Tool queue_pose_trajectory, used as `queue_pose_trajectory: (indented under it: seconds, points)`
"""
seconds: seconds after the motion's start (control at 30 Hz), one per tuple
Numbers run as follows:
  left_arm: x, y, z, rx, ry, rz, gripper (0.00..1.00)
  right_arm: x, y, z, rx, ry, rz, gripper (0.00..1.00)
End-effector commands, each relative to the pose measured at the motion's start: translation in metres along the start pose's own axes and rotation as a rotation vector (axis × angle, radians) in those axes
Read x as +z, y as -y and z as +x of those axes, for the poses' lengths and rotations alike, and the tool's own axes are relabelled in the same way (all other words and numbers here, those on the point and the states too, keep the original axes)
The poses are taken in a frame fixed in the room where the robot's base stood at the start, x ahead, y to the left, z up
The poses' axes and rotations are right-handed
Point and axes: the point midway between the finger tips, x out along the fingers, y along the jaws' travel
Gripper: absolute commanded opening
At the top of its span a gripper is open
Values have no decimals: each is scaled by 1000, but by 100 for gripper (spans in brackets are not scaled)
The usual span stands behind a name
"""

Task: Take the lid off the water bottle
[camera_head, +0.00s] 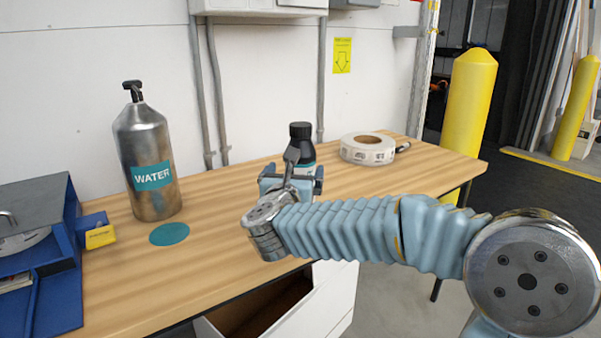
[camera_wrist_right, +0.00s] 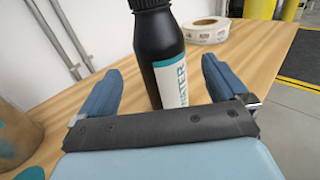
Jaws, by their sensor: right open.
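A black bottle with a black lid (camera_head: 300,130) stands upright on the table, partly hidden behind my right gripper (camera_head: 291,183). In the right wrist view, the black bottle (camera_wrist_right: 157,45) shows a white and teal label reading WATER; its lid is cut off at the top edge. The right gripper is open, its blue fingers on either side of the bottle in that view, with a gap to each side. A larger metal bottle (camera_head: 149,160) with a teal WATER label and a black looped top stands at the left. The left gripper is out of view.
A wooden table (camera_head: 350,190) carries a label roll (camera_head: 367,149) at the back right, a flat teal disc (camera_head: 169,234) and a blue holder (camera_head: 60,260) at the left. An open drawer (camera_head: 260,315) is below the front edge. A yellow post (camera_head: 468,100) stands beyond.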

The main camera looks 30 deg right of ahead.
Motion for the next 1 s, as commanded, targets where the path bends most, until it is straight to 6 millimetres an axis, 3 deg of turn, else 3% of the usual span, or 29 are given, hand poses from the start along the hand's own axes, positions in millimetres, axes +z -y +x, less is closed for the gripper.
queue_pose_trajectory:
  seconds: [0.53, 0.83, 1.0]
  points:
    - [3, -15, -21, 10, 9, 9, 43, 5, 0, 71, 0, 0, -3, 100]
    - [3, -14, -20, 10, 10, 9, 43, 3, 0, 79, 1, 0, -1, 100]
    - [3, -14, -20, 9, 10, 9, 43, 3, 0, 78, 1, 0, -1, 76]
